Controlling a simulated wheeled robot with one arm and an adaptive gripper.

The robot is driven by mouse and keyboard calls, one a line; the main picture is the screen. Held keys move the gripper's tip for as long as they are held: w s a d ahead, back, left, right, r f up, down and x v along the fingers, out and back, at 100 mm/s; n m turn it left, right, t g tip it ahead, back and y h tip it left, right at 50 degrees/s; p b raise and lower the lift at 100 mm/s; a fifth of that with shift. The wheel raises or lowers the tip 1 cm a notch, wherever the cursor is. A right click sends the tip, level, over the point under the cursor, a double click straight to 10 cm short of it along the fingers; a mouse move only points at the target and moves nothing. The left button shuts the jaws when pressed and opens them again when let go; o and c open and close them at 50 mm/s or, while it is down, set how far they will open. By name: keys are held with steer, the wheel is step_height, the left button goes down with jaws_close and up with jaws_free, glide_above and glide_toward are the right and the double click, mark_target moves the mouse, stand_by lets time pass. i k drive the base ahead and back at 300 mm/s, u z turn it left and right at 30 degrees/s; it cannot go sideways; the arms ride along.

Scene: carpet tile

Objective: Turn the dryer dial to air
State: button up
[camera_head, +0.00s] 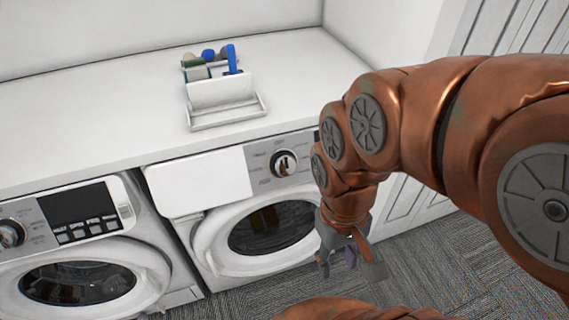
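Two white front-loading machines stand side by side under the counter; I cannot tell from labels which one is the dryer. The right machine (205,228) has a round dial (284,163) with a light pointer bar, ringed by marks too small to read. The left machine (150,262) has a dial (10,234) at the picture's left edge, beside a dark display and buttons. My gripper (338,264) hangs below and right of the right machine's dial, in front of that machine's right side. It is clear of both dials and holds nothing I can see. Its fingers look apart.
A white counter (90,110) runs above the machines. A white caddy (228,116) with blue-handled and green items stands on it. Both round doors look shut. A louvered white door (520,28) is at the right. Grey carpet (430,255) is open below.

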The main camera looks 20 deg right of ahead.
mark_target(284, 165)
steer(key=z, duration=2.35)
steer(key=k, duration=1.35)
steer(key=u, duration=1.85)
steer(key=i, duration=0.5)
steer(key=u, duration=0.05)
